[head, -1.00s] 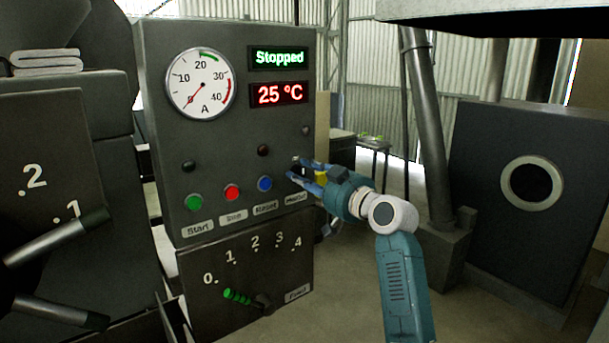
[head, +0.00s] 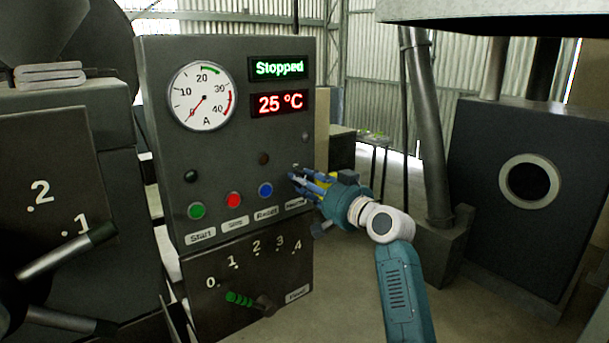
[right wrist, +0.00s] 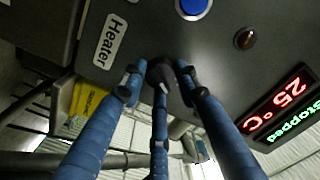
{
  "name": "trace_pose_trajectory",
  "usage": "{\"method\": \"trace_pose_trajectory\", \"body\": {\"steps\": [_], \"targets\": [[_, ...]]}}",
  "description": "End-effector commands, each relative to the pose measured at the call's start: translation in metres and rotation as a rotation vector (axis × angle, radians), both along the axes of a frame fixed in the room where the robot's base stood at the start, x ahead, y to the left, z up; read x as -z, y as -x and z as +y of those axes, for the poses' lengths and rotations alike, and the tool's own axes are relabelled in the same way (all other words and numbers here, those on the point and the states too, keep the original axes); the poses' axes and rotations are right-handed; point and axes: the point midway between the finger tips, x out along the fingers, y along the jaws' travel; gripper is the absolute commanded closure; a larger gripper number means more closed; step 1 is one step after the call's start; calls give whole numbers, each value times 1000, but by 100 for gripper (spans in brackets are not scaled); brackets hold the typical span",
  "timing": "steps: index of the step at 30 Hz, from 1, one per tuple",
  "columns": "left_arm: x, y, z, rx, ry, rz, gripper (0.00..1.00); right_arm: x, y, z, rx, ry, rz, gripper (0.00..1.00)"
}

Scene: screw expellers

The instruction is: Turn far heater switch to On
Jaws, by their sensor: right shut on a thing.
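The heater switch is a small dark knob (right wrist: 160,72) on the grey control panel (head: 235,140), beside the white Heater label (right wrist: 110,41). In the head view my right gripper (head: 299,179) is at the right of the button row, and its blue fingers cover most of the switch. In the right wrist view the three fingertips (right wrist: 160,85) are shut around the knob. The switch's exact angle is hidden. My left gripper is not in view.
The panel has a green button (head: 196,211), a red button (head: 234,200) and a blue button (head: 265,190). Its displays read "Stopped" (head: 279,68) and "25 °C" (head: 281,103). A green-handled lever (head: 240,299) is below. A dark machine with a round port (head: 529,183) stands right.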

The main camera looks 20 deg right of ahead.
Motion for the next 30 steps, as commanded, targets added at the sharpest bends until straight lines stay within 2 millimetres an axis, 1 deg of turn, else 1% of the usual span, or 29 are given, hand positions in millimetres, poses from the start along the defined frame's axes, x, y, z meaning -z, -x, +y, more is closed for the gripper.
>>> {"method": "trace_pose_trajectory", "body": {"steps": [1, 9, 15, 22, 30], "targets": [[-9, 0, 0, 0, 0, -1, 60, -10, 0, -2, 5, -45, 5, 95], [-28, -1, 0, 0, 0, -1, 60, -9, -1, -3, 5, -263, 81, 95], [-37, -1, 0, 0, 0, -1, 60, -9, -1, -4, 5, -380, 122, 95], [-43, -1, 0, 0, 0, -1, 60, -8, -1, -4, 5, -458, 150, 95], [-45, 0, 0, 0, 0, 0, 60, -8, -1, -5, 5, -487, 158, 95]]}}
